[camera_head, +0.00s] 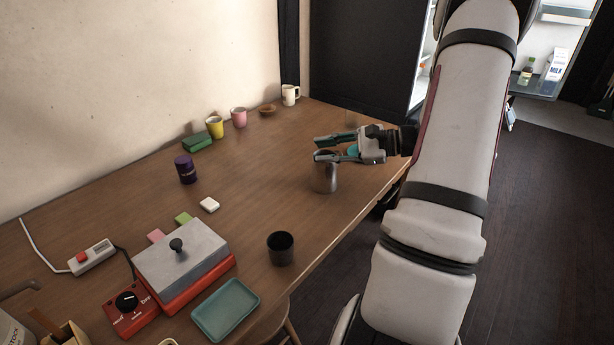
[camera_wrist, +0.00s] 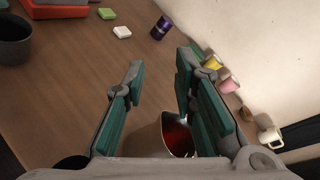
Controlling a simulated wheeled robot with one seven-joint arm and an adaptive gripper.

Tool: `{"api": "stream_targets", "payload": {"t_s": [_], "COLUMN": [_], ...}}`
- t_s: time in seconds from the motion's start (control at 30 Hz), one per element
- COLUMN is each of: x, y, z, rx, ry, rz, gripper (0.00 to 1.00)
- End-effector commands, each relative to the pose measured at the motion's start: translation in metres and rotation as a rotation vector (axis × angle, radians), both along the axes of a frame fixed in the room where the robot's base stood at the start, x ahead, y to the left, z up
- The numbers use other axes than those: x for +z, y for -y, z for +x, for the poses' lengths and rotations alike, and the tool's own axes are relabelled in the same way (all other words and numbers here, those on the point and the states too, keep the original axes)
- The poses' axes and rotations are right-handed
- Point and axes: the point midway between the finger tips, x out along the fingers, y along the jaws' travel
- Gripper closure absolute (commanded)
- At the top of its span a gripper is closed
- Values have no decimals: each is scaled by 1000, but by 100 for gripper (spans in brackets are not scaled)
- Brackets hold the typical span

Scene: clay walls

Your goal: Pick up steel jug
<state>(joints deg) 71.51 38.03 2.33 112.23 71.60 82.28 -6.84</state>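The steel jug (camera_head: 325,179) stands upright on the wooden table, near its right front edge. My gripper (camera_head: 317,148) is over the jug's top, with its fingers spread apart and pointing left. In the wrist view the jug (camera_wrist: 152,142) shows between and below the fingers, partly hidden by my gripper, with a reddish inside. My gripper (camera_wrist: 163,75) is open there, and nothing is clamped between the green pads. I cannot tell whether a finger touches the rim.
A black cup (camera_head: 281,249) stands nearer on the table, beside a teal tray (camera_head: 225,309) and a grey press on a red base (camera_head: 183,262). A purple can (camera_head: 186,170) is to the left. Several mugs line the wall. The table between jug and can is clear.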

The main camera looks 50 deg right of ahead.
Motion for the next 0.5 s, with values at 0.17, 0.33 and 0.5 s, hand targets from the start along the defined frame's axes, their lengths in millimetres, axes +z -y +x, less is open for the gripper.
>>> {"api": "stream_targets", "payload": {"t_s": [0.17, 0.33, 0.5], "x": [-66, -98, -106], "y": [92, 136, 148], "z": [-36, -65, -66], "rx": [-291, -447, -492], "ry": [104, 169, 190], "rz": [152, 218, 233], "gripper": [75, 75, 75]}}
